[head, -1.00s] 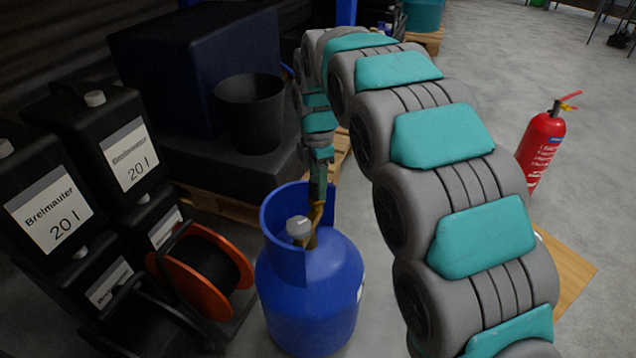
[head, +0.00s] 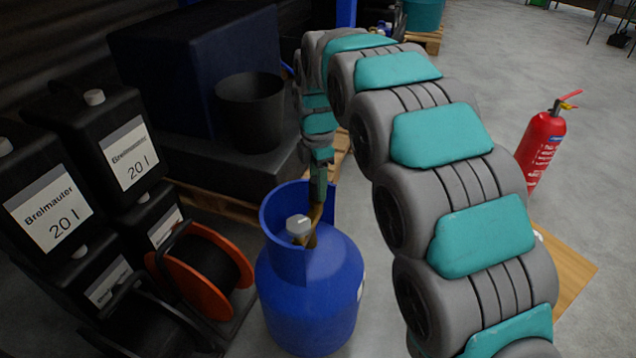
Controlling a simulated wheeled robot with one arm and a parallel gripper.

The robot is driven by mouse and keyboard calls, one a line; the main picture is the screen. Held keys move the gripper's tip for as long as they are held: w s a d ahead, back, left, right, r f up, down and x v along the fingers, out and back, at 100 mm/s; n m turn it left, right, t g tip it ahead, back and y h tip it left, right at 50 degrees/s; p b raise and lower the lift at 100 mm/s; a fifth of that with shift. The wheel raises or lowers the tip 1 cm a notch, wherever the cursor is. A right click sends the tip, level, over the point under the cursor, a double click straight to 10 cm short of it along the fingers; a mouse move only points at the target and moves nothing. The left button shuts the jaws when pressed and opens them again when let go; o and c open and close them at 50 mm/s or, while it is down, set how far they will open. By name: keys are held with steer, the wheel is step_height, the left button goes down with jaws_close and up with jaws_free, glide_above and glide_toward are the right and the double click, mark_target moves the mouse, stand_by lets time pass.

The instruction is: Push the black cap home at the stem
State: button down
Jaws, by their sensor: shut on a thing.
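A blue gas cylinder (head: 308,300) stands upright on the floor near the picture's middle, with an open collar around its top. A light grey knob (head: 298,225) sits on the valve inside the collar. My gripper (head: 314,226) reaches down from above into the collar, just right of and partly behind the knob. Brass-coloured parts show at its tip; I cannot separate fingers from valve there. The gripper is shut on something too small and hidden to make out. I cannot make out the black cap or the stem; the knob, collar and gripper cover that spot.
Black canisters (head: 125,155) and an orange cable reel (head: 190,290) stand close left. A dark bucket (head: 250,112) sits on a dark block behind the cylinder. A red extinguisher (head: 541,150) stands right, near a wooden board (head: 570,275).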

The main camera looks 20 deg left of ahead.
steer(key=shift+f, duration=0.45)
steer(key=shift+c, duration=2)
jaws_free()
steer(key=shift+r, duration=0.1)
